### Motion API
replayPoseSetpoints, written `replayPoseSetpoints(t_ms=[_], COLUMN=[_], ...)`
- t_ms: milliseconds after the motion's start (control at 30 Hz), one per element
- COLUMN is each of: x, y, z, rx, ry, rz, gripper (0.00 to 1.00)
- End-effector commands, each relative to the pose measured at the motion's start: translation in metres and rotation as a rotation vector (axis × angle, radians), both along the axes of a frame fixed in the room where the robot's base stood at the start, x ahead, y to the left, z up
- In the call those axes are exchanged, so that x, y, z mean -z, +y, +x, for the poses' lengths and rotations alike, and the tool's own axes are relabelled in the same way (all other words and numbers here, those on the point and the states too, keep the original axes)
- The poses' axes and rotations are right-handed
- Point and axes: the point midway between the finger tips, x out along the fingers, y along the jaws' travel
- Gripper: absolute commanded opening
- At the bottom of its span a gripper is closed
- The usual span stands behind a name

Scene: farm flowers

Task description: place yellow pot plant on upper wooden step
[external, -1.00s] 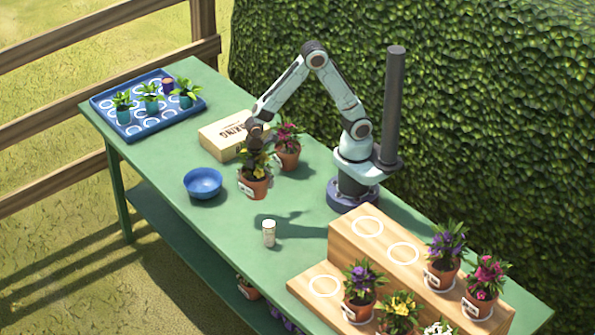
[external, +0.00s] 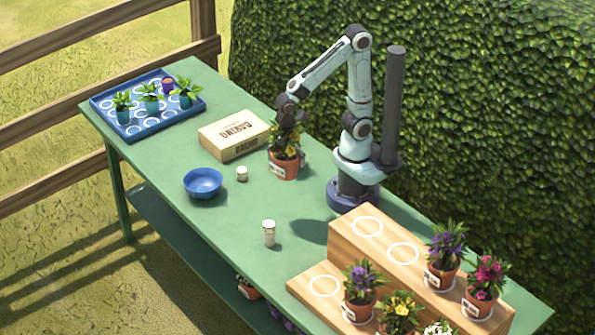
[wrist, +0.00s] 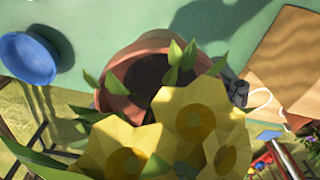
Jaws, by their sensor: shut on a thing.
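My gripper (external: 287,124) is shut on the yellow pot plant (external: 285,165), a terracotta pot with yellow flowers and a white label, and holds it over the table left of my base. The leaves hide the fingertips. In the wrist view, yellow flowers (wrist: 185,125) and the pot's rim fill the middle, and the pot looks tilted. The upper wooden step (external: 343,236) is at the lower right; it has two bare white circles at its left and a purple and a magenta plant at its right. It cannot be told whether the pot touches the table.
A lower step (external: 303,283) holds purple, yellow and white plants and one bare circle. A white bottle (external: 269,233) and a small jar (external: 242,174) stand on the table. A blue bowl (external: 203,182), cardboard box (external: 235,140) and blue tray (external: 118,118) are to the left.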

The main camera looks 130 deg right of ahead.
Motion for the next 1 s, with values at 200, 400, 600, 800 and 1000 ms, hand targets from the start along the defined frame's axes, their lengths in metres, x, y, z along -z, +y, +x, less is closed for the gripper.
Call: replayPoseSetpoints(t_ms=[200, 400, 600, 800, 1000], x=[-0.044, -0.087, -0.119, -0.127, -0.124], y=[0.073, 0.176, 0.271, 0.316, 0.332], z=[0.033, 0.029, -0.017, -0.070, -0.088], rx=[-0.291, -0.665, -1.039, -1.279, -1.359], ry=[-0.006, -0.005, -0.002, 0.001, 0.002], rz=[0.000, 0.001, 0.002, 0.001, 0.001], gripper=[0.51, 0.51, 0.51, 0.51, 0.51])
